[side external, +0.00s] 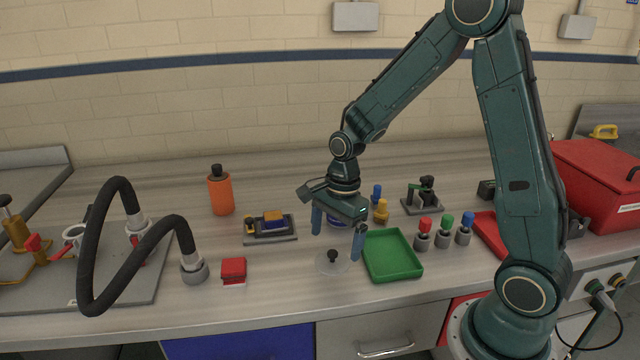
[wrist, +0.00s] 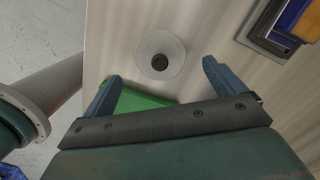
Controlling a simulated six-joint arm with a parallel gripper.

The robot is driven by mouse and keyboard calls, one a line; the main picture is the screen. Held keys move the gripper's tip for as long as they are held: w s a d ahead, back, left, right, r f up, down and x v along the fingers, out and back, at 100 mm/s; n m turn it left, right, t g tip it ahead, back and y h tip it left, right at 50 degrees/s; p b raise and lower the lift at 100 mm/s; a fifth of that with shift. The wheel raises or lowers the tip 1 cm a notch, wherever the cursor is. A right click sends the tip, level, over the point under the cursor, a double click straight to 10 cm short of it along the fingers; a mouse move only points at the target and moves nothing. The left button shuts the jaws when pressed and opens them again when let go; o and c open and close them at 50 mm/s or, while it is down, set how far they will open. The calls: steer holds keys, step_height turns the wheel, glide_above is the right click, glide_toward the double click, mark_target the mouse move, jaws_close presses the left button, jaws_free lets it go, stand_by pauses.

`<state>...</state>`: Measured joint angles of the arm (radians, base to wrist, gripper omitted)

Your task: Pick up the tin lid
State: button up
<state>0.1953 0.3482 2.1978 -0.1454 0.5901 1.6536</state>
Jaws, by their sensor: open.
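The tin lid (side external: 325,268) looks like a pale, see-through disc with a dark knob at its centre, lying flat on the bench just left of the green tray. The lid also shows in the wrist view (wrist: 176,49), ahead of and roughly centred between the fingers. My gripper (side external: 336,246) is open and empty, with its blue fingers pointing down above the bench close to the lid. In the wrist view the gripper (wrist: 160,72) shows its two fingertips apart, with nothing between them. I see no contact with the lid.
The green tray (side external: 392,276) lies close on the right. A red block (side external: 233,268) and a black hose (side external: 92,255) stand left. Pegs with red, green and blue tops (side external: 443,236) stand right of the tray. The bench in front of the lid is clear.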

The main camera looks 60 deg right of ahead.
mark_target(333, 251)
steer(key=shift+a+f, duration=0.15)
steer(key=shift+f, duration=0.85)
steer(key=shift+a+f, duration=0.1)
steer(key=shift+f, duration=0.9)
steer(key=c, duration=1)
